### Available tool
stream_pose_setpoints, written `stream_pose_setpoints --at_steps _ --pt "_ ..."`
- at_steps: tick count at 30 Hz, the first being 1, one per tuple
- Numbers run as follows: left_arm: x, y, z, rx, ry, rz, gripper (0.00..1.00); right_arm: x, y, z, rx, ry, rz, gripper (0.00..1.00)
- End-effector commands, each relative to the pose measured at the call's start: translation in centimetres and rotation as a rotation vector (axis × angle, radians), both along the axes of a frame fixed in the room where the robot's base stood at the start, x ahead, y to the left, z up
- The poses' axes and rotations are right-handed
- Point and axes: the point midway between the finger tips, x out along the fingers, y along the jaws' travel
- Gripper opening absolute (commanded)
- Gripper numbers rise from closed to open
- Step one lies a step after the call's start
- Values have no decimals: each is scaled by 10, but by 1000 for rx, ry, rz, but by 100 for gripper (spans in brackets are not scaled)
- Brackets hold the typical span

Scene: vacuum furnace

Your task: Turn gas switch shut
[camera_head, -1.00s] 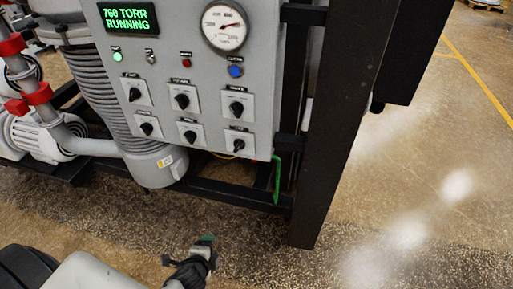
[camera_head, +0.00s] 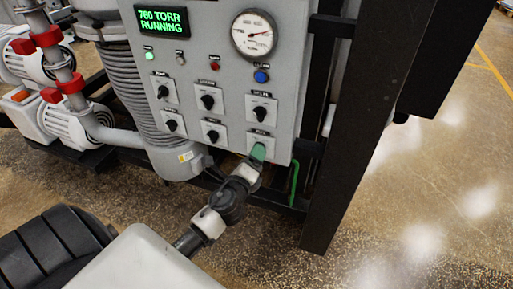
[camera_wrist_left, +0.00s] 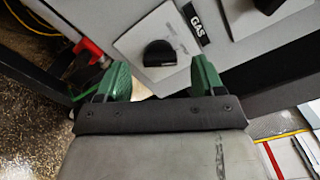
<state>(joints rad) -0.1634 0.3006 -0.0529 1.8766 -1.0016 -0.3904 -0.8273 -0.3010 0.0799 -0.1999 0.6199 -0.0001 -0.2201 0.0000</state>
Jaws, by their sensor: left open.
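The gas switch (camera_wrist_left: 158,53) is a black rotary knob on a pale square plate, next to a black GAS label in the left wrist view. In the head view it is the bottom right switch (camera_head: 260,137) of the grey control panel (camera_head: 220,60), its knob partly hidden by my gripper. My left gripper (camera_wrist_left: 161,78) has its green fingers apart, one on each side of the knob's line, with the knob just beyond the fingertips. In the head view my left gripper (camera_head: 257,152) is at the panel's lower edge. Touch with the knob cannot be told. My right gripper is not in view.
Several similar switches sit above and left, one close by at the middle bottom (camera_head: 211,131). The display (camera_head: 161,21) reads 760 TORR RUNNING. A dark frame post (camera_head: 350,130) stands right of the panel. A green pipe (camera_head: 294,183) runs below it.

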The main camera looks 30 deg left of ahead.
Motion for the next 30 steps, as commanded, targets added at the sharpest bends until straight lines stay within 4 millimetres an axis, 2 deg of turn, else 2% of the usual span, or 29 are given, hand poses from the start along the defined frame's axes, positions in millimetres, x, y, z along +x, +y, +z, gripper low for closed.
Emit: stream_pose_setpoints --at_steps 3,6,17,27,30 --pt "17 4 1 0 0 1 68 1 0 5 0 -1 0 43" --pt "26 6 1 -2 0 0 68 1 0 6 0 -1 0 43" --pt "31 7 -1 -2 1 0 68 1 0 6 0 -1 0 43" --pt "31 7 -1 -2 0 1 19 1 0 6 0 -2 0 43" --pt "31 7 -1 -4 0 1 19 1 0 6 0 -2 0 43"
